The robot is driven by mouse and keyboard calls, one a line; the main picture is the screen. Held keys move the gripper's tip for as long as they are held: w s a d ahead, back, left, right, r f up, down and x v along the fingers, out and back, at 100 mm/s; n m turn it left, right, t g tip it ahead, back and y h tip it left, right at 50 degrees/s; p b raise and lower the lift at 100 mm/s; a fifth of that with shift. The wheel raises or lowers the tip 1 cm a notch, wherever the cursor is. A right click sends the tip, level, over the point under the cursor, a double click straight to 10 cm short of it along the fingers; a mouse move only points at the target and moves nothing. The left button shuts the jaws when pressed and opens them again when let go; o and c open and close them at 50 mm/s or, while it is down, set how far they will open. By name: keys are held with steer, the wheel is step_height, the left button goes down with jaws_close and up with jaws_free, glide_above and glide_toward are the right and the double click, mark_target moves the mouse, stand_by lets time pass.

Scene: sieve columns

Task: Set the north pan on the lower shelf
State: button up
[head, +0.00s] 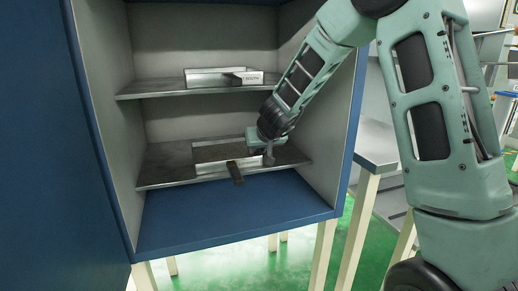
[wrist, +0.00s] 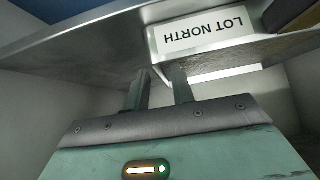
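The pan on the lower shelf is the north pan (head: 212,153); its front label reads "LOT NORTH", upside down, in the wrist view (wrist: 205,33). It appears to rest flat on the lower shelf (head: 160,172), its dark handle (head: 235,173) sticking out past the front edge. My gripper (head: 267,157) is at the pan's right front corner, beside the handle. In the wrist view, my two fingers (wrist: 161,84) stand apart with nothing seen between them, near the pan's end. The gripper partly hides the pan's right side in the head view.
A second pan (head: 207,78) with a dark handle and a label sits on the upper shelf (head: 150,88). The blue cabinet's side walls (head: 330,120) flank the shelves. A metal side table (head: 375,142) stands at the right. The lower shelf's left end is clear.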

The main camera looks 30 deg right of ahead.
steer(key=shift+r, duration=0.25)
steer(key=p+v, duration=0.6)
steer(key=v, duration=0.5)
steer(key=s+a+f+n+g+y, duration=0.1)
steer(key=s+a+n+g+y, duration=0.3)
steer(key=a, duration=0.7)
steer(key=s+a+f+n+t+y, duration=0.1)
steer(key=s+a+n+y, duration=0.1)
steer(key=s+a, duration=0.65)
steer(key=s+a+f+n+g+h, duration=0.1)
steer(key=s+a+n+g, duration=0.1)
steer(key=s, duration=0.7)
steer(key=s+a+f+n+g+h, duration=0.2)
steer(key=s+a, duration=0.3)
steer(key=s, duration=0.4)
steer(key=shift+s+f+n+g, duration=0.3)
steer(key=shift+s+n+g, duration=0.15)
steer(key=shift+g, duration=0.35)
